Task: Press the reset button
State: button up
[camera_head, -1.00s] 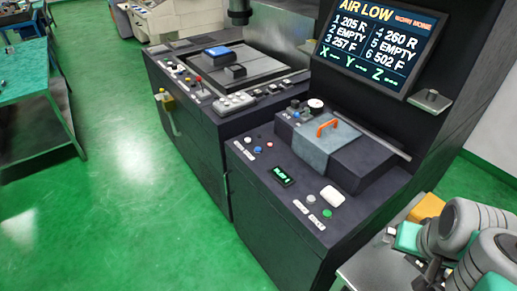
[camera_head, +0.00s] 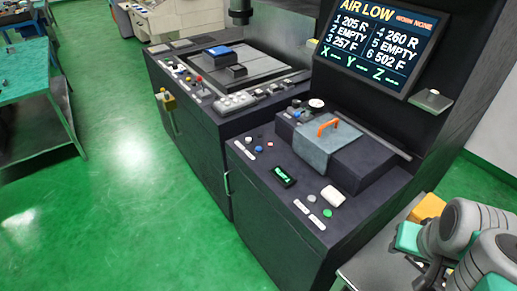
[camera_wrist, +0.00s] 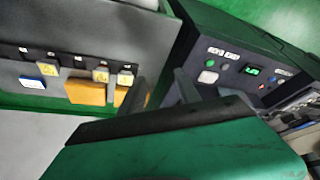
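The lower control panel (camera_head: 262,172) of the dark machine carries several buttons; its labels are too small to read, so I cannot tell which is the reset button. Near its front edge are a green round button (camera_head: 327,212) and a white block-like control (camera_head: 332,195). The wrist view also shows the green button (camera_wrist: 225,67) and white control (camera_wrist: 208,77), beyond my gripper (camera_wrist: 162,82). Its two dark fingers stand apart with nothing visible between them, and it touches no button.
A lit screen (camera_head: 376,40) reads AIR LOW. A grey block with an orange handle (camera_head: 328,128) sits behind the panel. A grey rack (camera_wrist: 100,38) with several small labelled blocks is at left in the wrist view. The green floor (camera_head: 130,200) left of the machine is clear.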

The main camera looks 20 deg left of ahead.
grip_shut()
dwell(0.8)
